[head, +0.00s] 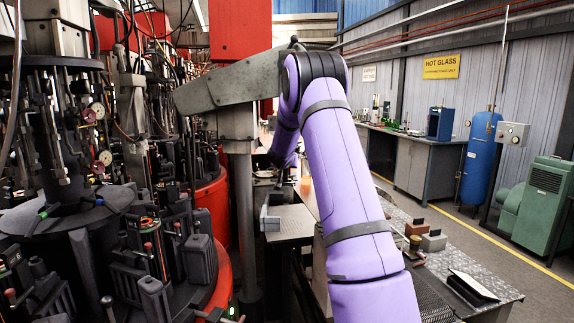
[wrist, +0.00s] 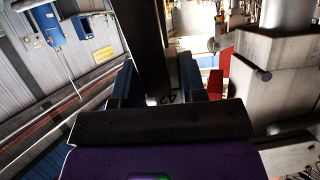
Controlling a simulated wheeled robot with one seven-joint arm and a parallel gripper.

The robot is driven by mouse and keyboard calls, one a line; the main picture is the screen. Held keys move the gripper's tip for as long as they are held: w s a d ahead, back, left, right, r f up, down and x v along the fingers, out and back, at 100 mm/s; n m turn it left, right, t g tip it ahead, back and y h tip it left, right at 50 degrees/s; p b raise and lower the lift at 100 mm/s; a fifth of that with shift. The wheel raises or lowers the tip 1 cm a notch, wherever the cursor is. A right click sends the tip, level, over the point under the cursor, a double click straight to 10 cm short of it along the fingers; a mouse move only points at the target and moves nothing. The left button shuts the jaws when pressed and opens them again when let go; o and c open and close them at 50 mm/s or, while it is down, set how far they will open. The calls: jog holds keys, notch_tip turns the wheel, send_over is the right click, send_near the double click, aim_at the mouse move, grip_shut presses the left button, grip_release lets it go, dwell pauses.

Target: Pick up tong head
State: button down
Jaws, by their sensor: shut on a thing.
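In the wrist view my gripper (wrist: 157,84) has its two dark blue fingers on either side of a long dark bar, which I take to be the tong head (wrist: 147,40). The gripper is shut on it. The bar reaches away from the fingers to the top edge of the picture. I cannot make out the tong head there.
A rotary moulding machine (head: 105,225) with dark moulds fills the left. A grey overhead beam (head: 230,83) and its post (head: 242,200) stand close to my arm. A metal-topped bench (head: 480,270) with small items is at right. Floor shows before the blue tank (head: 480,150).

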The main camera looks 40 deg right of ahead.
jog(key=s+a, duration=0.9)
jog(key=a, duration=0.3)
jog(key=shift+s+a, duration=0.15)
jog(key=shift+s, duration=0.25)
jog(key=s+a, duration=0.6)
jog(key=a, duration=0.1)
jog(key=shift+s+a, duration=0.15)
jog(key=shift+a, duration=0.2)
dwell(1.5)
